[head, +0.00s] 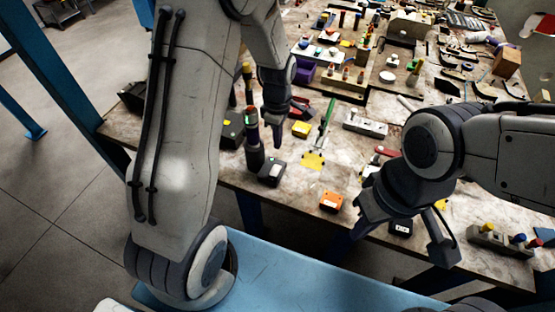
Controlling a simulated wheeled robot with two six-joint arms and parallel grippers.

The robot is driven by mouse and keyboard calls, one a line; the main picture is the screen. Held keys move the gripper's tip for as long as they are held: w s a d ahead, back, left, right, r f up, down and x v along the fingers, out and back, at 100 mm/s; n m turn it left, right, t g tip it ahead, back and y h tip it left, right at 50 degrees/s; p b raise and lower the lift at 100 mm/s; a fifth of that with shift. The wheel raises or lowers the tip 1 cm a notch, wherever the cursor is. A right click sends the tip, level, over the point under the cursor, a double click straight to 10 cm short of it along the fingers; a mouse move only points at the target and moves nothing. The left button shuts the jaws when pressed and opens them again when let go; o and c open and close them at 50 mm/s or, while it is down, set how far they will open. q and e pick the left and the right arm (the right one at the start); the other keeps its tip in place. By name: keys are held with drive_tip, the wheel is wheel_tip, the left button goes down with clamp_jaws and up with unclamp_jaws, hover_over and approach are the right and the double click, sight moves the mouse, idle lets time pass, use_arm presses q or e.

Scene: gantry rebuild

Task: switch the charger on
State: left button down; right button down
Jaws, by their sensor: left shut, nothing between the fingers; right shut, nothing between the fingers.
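I cannot tell for certain which thing is the charger. A small dark box (271,172) stands near the table's front edge, and a dark green box (232,130) stands left of it. An orange box (331,202) with a light label sits farther right at the edge. No switch can be made out. My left gripper (278,148) is shut and empty, pointing down above the table just behind the small dark box and apart from it. My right gripper (442,252) is shut and empty by the front edge at the right, hiding part of the table.
A worn table (240,182) fills the middle. A yellow marking (313,160), a green-handled tool (326,118) and a grey block (365,124) lie on it. The back is crowded with trays and parts. A grey block with coloured knobs (492,238) stands front right.

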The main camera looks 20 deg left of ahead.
sight(278, 168)
use_arm(q)
wheel_tip(278, 168, down, 10)
drive_tip(key=p, duration=0.2)
drive_tip(key=shift+p, duration=0.35)
drive_tip(key=shift+f, duration=0.1)
drive_tip(key=shift+f, duration=0.1)
drive_tip(key=shift+w+f+b, duration=0.1)
drive_tip(key=shift+f+b, duration=0.15)
drive_tip(key=shift+b, duration=0.2)
drive_tip(key=shift+r, duration=0.15)
